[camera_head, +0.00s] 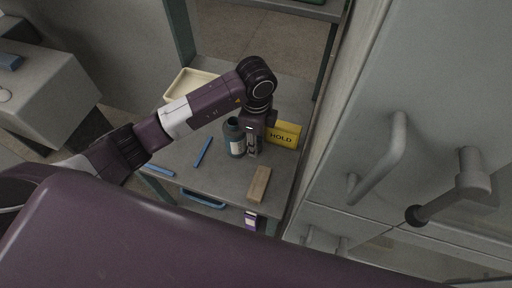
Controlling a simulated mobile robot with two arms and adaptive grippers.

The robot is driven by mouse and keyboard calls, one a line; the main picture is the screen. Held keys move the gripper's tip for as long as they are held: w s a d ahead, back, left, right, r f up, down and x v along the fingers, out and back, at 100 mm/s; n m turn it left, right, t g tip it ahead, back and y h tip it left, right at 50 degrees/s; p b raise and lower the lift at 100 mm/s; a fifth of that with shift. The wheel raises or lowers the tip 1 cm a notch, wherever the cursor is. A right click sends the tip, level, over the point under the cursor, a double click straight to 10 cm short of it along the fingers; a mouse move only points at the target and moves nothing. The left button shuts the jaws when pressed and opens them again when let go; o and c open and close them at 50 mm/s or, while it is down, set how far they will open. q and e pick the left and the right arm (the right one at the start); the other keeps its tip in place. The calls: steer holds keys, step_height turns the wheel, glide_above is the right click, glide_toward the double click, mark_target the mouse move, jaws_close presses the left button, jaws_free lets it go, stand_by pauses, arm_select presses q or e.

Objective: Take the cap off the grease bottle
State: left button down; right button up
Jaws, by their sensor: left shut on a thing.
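The grease bottle (236,139), dark teal with a pale label, stands upright on the grey table (221,180). Its top looks dark, and I cannot make out a cap on it. My left gripper (253,153) points down just to the right of the bottle, its fingers close beside it and low near the table. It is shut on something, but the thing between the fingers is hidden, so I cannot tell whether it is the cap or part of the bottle. My right gripper is not in view.
A yellow HOLD sign (284,135) stands just right of the gripper. A wooden block (259,184), a blue stick (203,152) and a cream tray (190,85) are on the table. A grey cabinet (436,80) with protruding handles stands at right.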

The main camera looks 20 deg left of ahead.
arm_select(q)
step_height(320, 180, down, 3)
steer(key=shift+f, duration=0.2)
steer(key=shift+f, duration=0.2)
steer(key=c, duration=1.5)
jaws_free()
